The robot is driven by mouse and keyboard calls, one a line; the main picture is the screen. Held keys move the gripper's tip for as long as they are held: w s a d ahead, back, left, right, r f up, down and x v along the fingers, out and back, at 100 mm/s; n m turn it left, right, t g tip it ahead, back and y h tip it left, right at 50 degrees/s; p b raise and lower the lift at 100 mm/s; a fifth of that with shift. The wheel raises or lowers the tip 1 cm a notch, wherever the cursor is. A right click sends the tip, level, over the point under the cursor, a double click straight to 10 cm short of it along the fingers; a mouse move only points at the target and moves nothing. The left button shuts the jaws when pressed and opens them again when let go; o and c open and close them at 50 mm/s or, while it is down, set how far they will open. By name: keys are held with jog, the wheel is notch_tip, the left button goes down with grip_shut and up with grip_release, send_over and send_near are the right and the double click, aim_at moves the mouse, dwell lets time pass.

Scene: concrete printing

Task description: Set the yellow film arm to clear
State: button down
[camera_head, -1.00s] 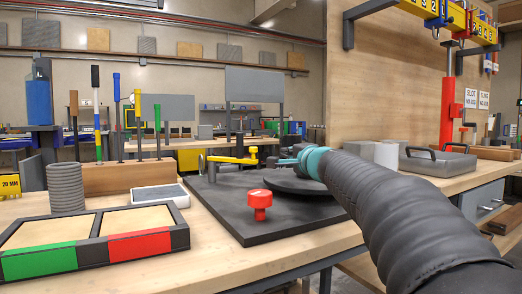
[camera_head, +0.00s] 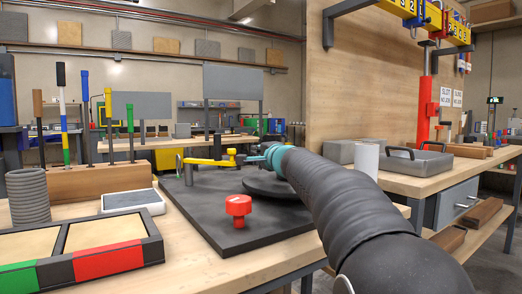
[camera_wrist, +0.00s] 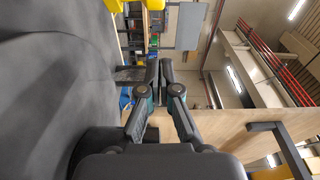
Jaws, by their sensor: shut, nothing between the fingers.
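The yellow film arm (camera_head: 208,161) lies roughly level above the left back part of a black plate (camera_head: 205,222), on a short grey post (camera_head: 179,165). Its blocky right end points toward my gripper (camera_head: 246,158). My gripper is shut and empty, just right of that end. They look close in the head view; I cannot tell whether they touch. In the wrist view my gripper (camera_wrist: 159,66) shows its two fingers together. A yellow piece (camera_wrist: 113,5) at the top edge there may be the film arm; it is cut off.
A red knob (camera_head: 238,207) stands on the plate in front, and a dark round disc (camera_head: 278,187) lies below my arm. A divided tray (camera_head: 153,246) and a grey-white tablet (camera_head: 131,200) are left. A wooden panel (camera_head: 352,80) rises behind right.

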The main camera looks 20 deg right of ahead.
jog(key=w, duration=0.1)
jog(key=w+p, duration=0.1)
jog(key=w, duration=0.1)
jog(key=w+a, duration=0.1)
jog(key=w, duration=0.1)
jog(key=shift+r, duration=0.1)
jog(key=shift+s+a, duration=0.7)
jog(key=shift+a, duration=0.25)
jog(key=shift+s+a+f, duration=0.2)
jog(key=shift+s+a, duration=0.2)
jog(key=shift+a, duration=0.35)
jog(key=shift+s+d+b, duration=0.1)
jog(key=shift+b, duration=0.25)
